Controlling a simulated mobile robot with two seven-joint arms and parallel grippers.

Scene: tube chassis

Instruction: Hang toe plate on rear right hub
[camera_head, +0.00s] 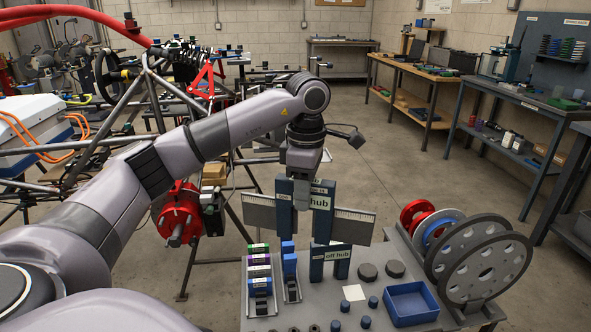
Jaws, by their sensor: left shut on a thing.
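My left gripper (302,200) points down over the far side of the grey cart and is shut at the top of the stand of blue posts (322,222) labelled "hub". Grey toe plates with ruled top edges show on both sides of it, a left part (261,216) and a right part (353,227). Whether they are one plate or two, and exactly where the fingers grip, is hidden by the wrist and posts. A red hub (178,213) with a protruding shaft sits on the tube chassis (146,98), left of the gripper and partly behind my arm. My right gripper is out of view.
The cart (340,309) also bears a blue "off hub" stand (329,259), a blue tray (410,302), dark pucks (368,272), racks of coloured blocks (260,277) and large discs (483,269). Chassis tubes lie close behind my left arm. Open floor (420,180) lies right.

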